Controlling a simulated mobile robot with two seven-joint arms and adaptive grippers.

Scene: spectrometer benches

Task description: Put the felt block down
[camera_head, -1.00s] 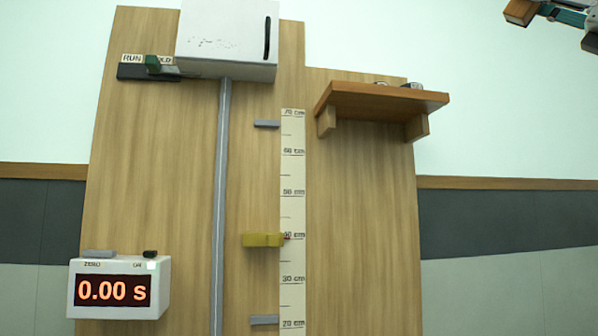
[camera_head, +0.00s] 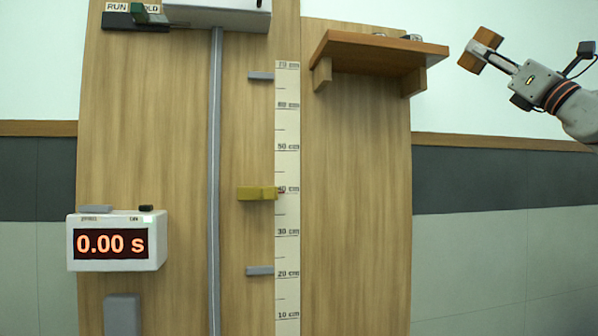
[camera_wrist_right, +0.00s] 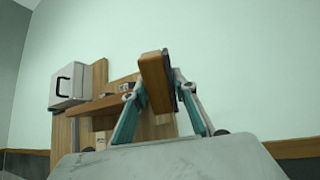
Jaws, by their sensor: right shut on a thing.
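The felt block (camera_head: 487,37) is brown, with a dark face seen in the right wrist view (camera_wrist_right: 154,80). It is held in the air to the right of the wooden shelf (camera_head: 385,69), apart from it, at about the height of its top in the head view. My right gripper (camera_head: 482,50) is shut on the block, with its fingers on either side; they show in the right wrist view (camera_wrist_right: 160,92). The shelf also shows there (camera_wrist_right: 98,106), left of the block. My left gripper is not in view.
Small items (camera_head: 411,37) lie on the shelf. The tall wooden board (camera_head: 355,200) carries a scale strip (camera_head: 288,210), a rail (camera_head: 216,180) and a yellow piece (camera_head: 257,193). A timer (camera_head: 115,242) reading 0.00 s stands at the left. The air right of the board is clear below my arm.

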